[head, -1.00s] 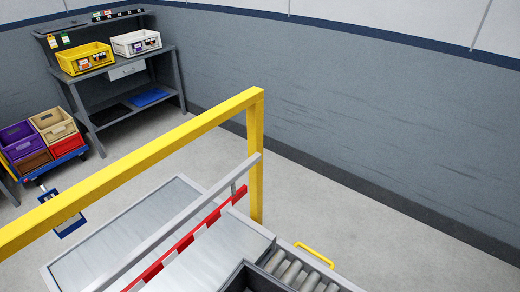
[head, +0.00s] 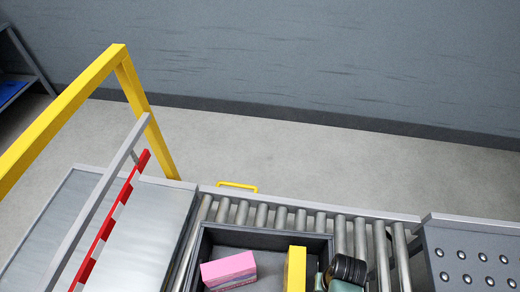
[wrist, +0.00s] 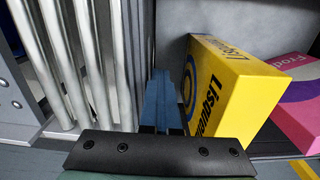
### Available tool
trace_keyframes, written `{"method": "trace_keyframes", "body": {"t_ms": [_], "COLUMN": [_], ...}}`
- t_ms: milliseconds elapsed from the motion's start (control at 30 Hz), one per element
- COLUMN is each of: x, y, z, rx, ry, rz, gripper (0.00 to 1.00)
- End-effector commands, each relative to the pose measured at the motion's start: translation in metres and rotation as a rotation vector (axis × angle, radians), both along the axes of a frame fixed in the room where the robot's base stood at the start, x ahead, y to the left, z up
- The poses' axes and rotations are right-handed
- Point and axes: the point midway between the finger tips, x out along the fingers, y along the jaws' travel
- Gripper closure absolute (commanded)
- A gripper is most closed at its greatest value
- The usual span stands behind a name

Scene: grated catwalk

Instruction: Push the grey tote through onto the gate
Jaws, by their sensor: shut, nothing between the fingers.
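The grey tote (head: 265,232) sits on the roller conveyor in the head view, its near side cut off by the frame. It holds a pink box (head: 229,270) and a yellow box (head: 294,268). My gripper (wrist: 168,85) is shut and empty in the wrist view, beside the yellow box, with rollers on its left. In the head view my dark and teal wrist is at the tote's right end; the fingertips are hard to make out. Whether they touch the tote is unclear.
A yellow frame (head: 68,108) and a grey rail (head: 92,212) stand over the left side. The rollers (head: 262,216) run past the tote, with a yellow handle (head: 237,186) behind them. A studded panel (head: 470,262) is at right.

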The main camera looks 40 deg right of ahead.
Motion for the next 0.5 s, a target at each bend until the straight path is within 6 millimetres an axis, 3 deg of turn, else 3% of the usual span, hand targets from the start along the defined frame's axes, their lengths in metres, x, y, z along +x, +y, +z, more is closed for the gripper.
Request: {"method": "trace_keyframes", "body": {"t_ms": [500], "x": [-0.036], "y": [-0.031], "z": [0.000], "rx": [-0.002], "ry": [-0.001], "rz": [-0.004], "gripper": [1.00]}}
